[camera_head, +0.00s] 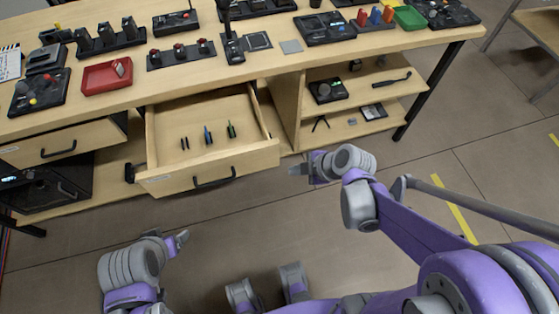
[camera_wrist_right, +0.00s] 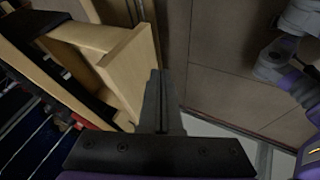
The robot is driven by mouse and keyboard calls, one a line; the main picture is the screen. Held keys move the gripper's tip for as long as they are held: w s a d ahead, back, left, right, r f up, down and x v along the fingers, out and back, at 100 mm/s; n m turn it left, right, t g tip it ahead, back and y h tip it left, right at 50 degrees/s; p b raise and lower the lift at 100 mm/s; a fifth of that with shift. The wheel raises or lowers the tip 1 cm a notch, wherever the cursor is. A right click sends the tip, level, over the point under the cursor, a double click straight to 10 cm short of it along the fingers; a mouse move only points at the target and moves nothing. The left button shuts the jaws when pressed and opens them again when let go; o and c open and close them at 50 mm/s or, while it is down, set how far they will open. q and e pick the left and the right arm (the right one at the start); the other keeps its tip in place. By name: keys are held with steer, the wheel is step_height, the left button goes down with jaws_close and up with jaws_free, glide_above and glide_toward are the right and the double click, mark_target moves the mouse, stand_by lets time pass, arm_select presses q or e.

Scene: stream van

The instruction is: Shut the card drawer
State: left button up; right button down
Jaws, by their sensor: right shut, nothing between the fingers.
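The wooden drawer (camera_head: 168,181) under the workbench stands pulled well out, with a dark handle on its front. A few small thin items lie on its floor. My right gripper (camera_head: 300,170) is shut and empty, just right of the drawer's front right corner, apart from it in the head view. In the right wrist view its closed fingers (camera_wrist_right: 160,100) point past a pale wooden drawer corner (camera_wrist_right: 133,75); whether they touch cannot be told. My left gripper (camera_head: 180,241) is low, in front of the drawer; its jaw state is unclear.
The bench top (camera_head: 130,98) carries a red tray (camera_head: 98,80), a green tray (camera_head: 408,18) and several devices. A closed drawer (camera_head: 90,134) is to the left. Open shelves (camera_head: 385,90) stand right of the open drawer. The floor in front is clear.

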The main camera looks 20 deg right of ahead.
mark_target(271, 162)
steer(key=shift+w+a+f+b, duration=0.25)
steer(key=shift+w+a+f, duration=0.15)
steer(key=shift+w+f, duration=0.75)
steer(key=shift+w+a+f+b, duration=0.2)
steer(key=shift+w+a+f, duration=0.25)
steer(key=shift+w+f, duration=0.65)
steer(key=shift+w+a+f+b, duration=0.35)
steer(key=shift+w+f, duration=0.35)
steer(key=shift+w, duration=0.85)
steer(key=w, duration=2.2)
steer(key=shift+w+d, duration=0.35)
steer(key=shift+w, duration=0.05)
steer(key=shift+s+a, duration=0.1)
